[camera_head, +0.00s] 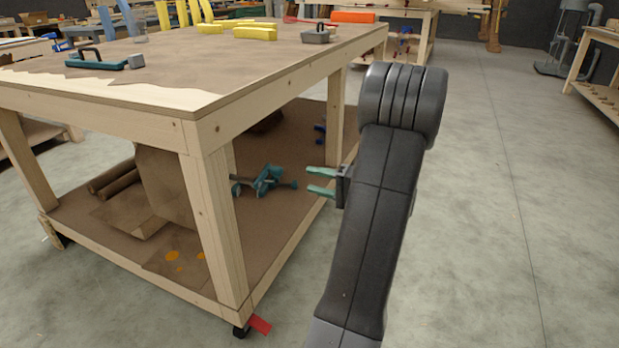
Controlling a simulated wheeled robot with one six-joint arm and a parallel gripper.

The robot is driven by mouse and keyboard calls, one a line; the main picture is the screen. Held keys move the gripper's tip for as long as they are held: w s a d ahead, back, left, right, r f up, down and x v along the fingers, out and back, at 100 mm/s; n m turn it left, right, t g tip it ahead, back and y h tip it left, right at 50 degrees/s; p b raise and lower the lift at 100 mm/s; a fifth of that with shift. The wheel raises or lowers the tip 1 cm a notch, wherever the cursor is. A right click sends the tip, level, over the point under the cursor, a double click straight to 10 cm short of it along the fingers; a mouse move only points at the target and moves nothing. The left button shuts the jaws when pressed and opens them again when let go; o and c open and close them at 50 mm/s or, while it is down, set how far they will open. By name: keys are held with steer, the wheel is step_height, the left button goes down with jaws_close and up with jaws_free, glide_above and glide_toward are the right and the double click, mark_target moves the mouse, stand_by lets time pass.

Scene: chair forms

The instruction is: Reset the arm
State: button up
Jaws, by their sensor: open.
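My gripper (311,180) has two teal fingers that point left, with a clear gap between them. It is open and nothing shows between the fingers. It sits at the right side of the wooden workbench (150,108), below the tabletop level and beside the bench's far right leg in the picture. My dark grey arm rises from the bottom of the picture to a thick rounded joint at the top. The arm hides part of the floor behind it and most of the gripper's body.
Teal clamps (262,181) lie on the bench's lower shelf (290,216), left of my gripper. A teal-handled tool (95,62) and yellow blocks (255,33) lie on top. A red tag (260,325) is by the near leg. The concrete floor (500,200) at right is clear.

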mark_target(272, 174)
steer(key=b+x, duration=0.3)
steer(key=x, duration=1.1)
steer(key=shift+b, duration=0.4)
steer(key=shift+d, duration=0.1)
steer(key=p+v, duration=0.4)
steer(key=v, duration=1)
steer(key=b+x, duration=0.4)
steer(key=x, duration=1)
steer(key=shift+a, duration=0.2)
steer(key=shift+d+m+p, duration=0.15)
steer(key=shift+m+p, duration=0.15)
steer(key=shift+p, duration=0.55)
steer(key=shift+w+f+m+p, duration=0.1)
steer(key=shift+m+p, duration=0.2)
steer(key=shift+p, duration=0.1)
steer(key=shift+f+m+p, duration=0.6)
steer(key=shift+m+p, duration=0.3)
